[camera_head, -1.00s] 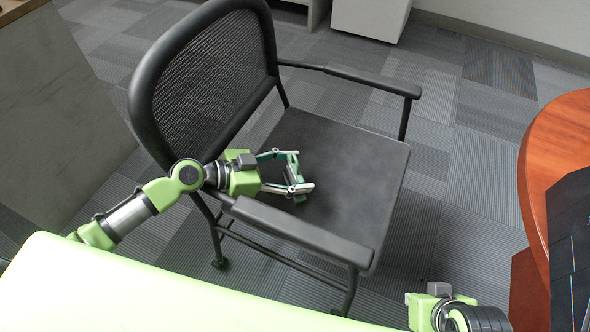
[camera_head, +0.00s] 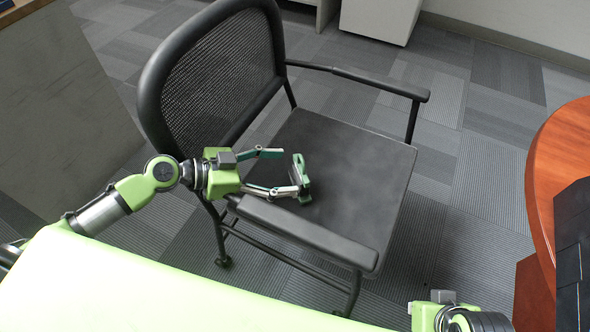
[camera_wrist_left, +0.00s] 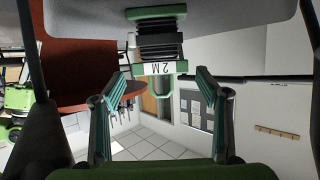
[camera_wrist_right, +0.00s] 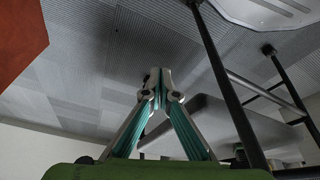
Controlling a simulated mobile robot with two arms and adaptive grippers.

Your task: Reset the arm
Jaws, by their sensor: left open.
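My left gripper (camera_head: 287,171) reaches in from the left over the chair seat. Its two fingers are spread and hold nothing. In the left wrist view the radio (camera_wrist_left: 160,45) shows a white "2 M" label, above and between the open fingers (camera_wrist_left: 158,88). I cannot tell whether the lower finger touches it. My right gripper's fingertips meet with nothing between them in the right wrist view (camera_wrist_right: 160,82). In the head view only my right wrist shows, at the bottom right.
Grey carpet lies open between chair and table.

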